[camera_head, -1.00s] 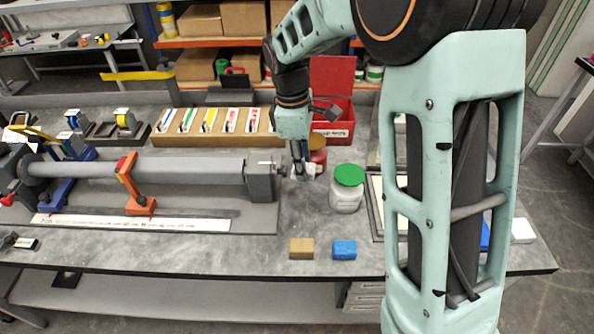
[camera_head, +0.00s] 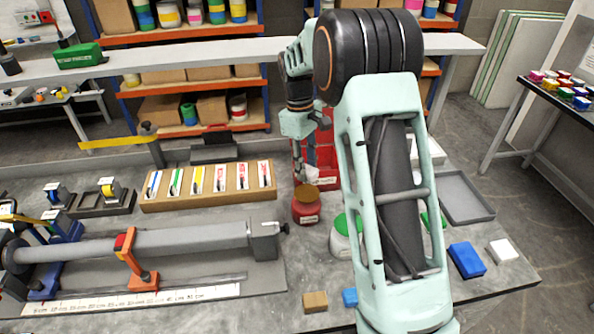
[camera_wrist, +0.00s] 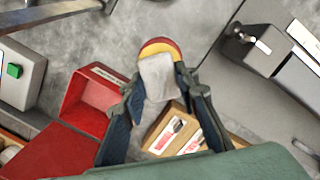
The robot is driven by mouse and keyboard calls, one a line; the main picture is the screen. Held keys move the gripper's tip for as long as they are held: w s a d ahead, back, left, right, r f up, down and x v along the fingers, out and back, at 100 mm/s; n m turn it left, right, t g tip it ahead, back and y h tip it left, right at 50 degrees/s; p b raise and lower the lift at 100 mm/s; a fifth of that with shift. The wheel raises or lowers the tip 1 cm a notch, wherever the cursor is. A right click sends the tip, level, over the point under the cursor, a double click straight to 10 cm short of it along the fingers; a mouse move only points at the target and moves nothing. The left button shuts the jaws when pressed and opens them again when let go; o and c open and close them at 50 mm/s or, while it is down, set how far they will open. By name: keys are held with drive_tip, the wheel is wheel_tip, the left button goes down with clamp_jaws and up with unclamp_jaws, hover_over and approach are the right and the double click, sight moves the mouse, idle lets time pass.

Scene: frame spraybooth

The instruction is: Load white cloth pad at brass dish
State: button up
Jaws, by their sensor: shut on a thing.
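My gripper (camera_head: 303,172) is shut on the white cloth pad (camera_wrist: 157,77), which shows pale and roughly square between the fingertips in the wrist view. In the head view a bit of the pad (camera_head: 312,174) shows beside the fingers. The brass dish (camera_head: 306,191) is the round brownish top of a red can (camera_head: 306,211) on the bench. In the wrist view the dish (camera_wrist: 157,46) shows as a yellow rim beyond the pad, which partly covers it. The pad appears just above the dish; I cannot tell whether they touch.
A red open bin (camera_head: 322,165) stands close behind the can. A green-lidded jar (camera_head: 340,243) is to the front right, partly behind my arm. A wooden rack of coloured cards (camera_head: 210,202) and a grey clamped tube (camera_head: 190,245) lie to the left. Bare bench shows in front of the can.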

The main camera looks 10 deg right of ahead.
sight(307, 193)
drive_tip(key=shift+w+d, duration=0.1)
drive_tip(key=shift+w, duration=0.1)
drive_tip(key=shift+f+b, duration=2.15)
drive_tip(key=shift+f, duration=0.8)
drive_tip(key=shift+f+b, duration=0.55)
drive_tip(key=shift+f, duration=0.45)
drive_tip(key=shift+r+p, duration=2.55)
drive_tip(key=shift+r, duration=1.05)
drive_tip(key=shift+s+f, duration=0.1)
drive_tip(key=s+f+m+y, duration=0.1)
drive_tip(key=s+f+m, duration=0.3)
drive_tip(key=s+m, duration=0.5)
drive_tip(key=s, duration=0.4)
